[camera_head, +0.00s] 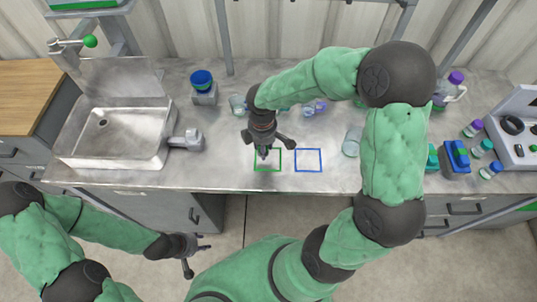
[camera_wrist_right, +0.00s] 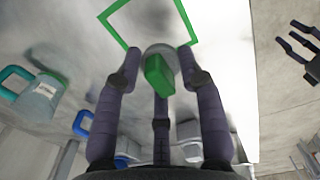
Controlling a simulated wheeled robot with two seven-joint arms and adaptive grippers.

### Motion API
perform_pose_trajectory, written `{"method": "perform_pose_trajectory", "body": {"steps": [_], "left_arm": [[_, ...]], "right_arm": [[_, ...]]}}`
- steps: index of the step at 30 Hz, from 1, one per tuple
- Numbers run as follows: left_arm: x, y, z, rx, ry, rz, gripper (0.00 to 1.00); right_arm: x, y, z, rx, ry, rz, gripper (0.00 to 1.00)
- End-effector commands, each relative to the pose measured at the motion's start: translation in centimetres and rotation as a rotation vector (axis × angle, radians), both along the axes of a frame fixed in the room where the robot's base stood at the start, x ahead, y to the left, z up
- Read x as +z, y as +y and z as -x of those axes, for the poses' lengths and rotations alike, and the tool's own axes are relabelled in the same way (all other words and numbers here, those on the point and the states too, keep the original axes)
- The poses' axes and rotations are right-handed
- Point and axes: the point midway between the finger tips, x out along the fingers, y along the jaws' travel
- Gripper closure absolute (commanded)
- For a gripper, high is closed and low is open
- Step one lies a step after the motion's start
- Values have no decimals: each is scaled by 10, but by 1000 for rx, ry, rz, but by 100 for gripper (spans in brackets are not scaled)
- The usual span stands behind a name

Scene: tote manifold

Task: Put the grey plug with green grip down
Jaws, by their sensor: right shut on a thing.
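The grey plug with green grip (camera_wrist_right: 159,74) is between the fingers of my right gripper (camera_wrist_right: 160,82) in the right wrist view, its green grip facing the camera. In the head view my right gripper (camera_head: 266,147) points down over the counter, at the green square outline (camera_head: 267,171); the plug is mostly hidden there. In the wrist view the plug overlaps the near side of the green outline (camera_wrist_right: 115,30). Whether it touches the counter I cannot tell. My left gripper (camera_head: 195,255) is open and empty, in front of the counter's edge.
A blue square outline (camera_head: 308,160) lies right of the green one. A sink (camera_head: 115,125) is at the left. Bottles and a blue item (camera_head: 456,155) are at the right.

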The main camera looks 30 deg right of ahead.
Motion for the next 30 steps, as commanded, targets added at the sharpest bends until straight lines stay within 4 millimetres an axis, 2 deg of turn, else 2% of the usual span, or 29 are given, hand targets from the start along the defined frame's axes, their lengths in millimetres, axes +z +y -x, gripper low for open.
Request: {"method": "perform_pose_trajectory", "body": {"steps": [1,10,16,29,30], "left_arm": [[-3,0,0,0,0,0,60],[-7,0,0,0,0,0,60],[-20,0,0,0,0,0,60],[-22,0,0,0,0,0,60],[-21,0,0,0,0,0,60]], "right_arm": [[-6,-4,1,-2,2,-1,83],[-22,-18,3,-2,1,0,83],[-51,-18,3,1,1,0,83],[-56,-18,2,0,-1,0,84],[-55,-18,2,0,-1,0,50]]}}
